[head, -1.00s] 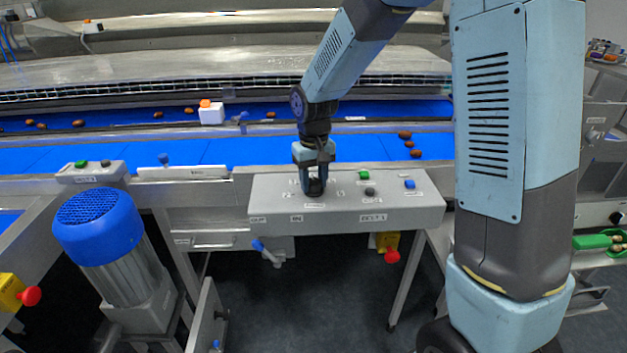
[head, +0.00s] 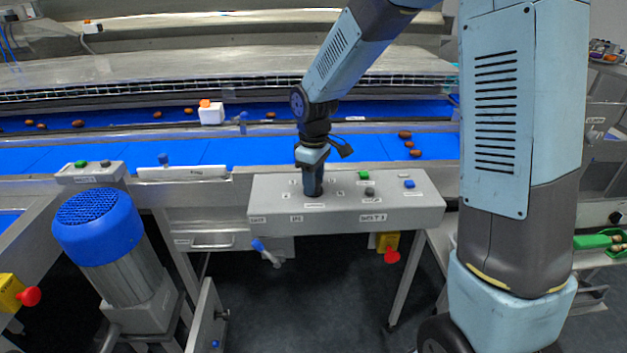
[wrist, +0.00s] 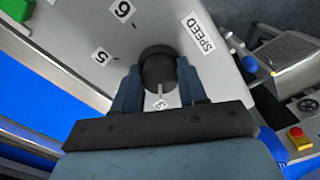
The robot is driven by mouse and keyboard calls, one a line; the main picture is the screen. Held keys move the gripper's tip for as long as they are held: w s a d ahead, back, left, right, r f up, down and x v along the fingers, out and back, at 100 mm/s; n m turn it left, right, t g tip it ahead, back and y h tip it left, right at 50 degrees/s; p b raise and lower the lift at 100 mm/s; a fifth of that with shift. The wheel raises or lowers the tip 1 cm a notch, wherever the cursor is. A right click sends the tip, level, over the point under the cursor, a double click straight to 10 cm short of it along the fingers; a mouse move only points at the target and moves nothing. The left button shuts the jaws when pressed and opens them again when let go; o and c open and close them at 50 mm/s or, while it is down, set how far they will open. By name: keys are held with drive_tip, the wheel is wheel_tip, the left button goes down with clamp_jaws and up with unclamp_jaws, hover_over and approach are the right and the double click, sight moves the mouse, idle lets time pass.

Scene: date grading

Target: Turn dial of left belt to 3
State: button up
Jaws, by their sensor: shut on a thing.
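The dial (wrist: 158,66) is a dark round knob on the grey control box (head: 415,208). My gripper (wrist: 159,84) is shut on it, one finger on each side, in the wrist view. A short light line at the knob's edge points at a small label that looks like 3 (wrist: 161,104). Labels 5 (wrist: 101,55), 6 (wrist: 122,9) and SPEED (wrist: 198,33) lie around the knob; other numbers are hidden. In the head view my gripper (head: 313,188) points down onto the box and covers the dial.
A green button (head: 363,175), a dark knob (head: 370,191) and a blue switch (head: 409,184) sit right of the dial. A red emergency knob (head: 391,256) hangs below the box. Blue belts with dates (head: 404,135) run behind. A blue-capped motor (head: 98,222) stands left.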

idle(0.5)
drive_tip(key=o, duration=1.1)
drive_tip(key=shift+c, duration=0.2)
drive_tip(key=shift+r, duration=0.1)
wheel_tip(320, 180, up, 14)
drive_tip(key=shift+f, duration=0.25)
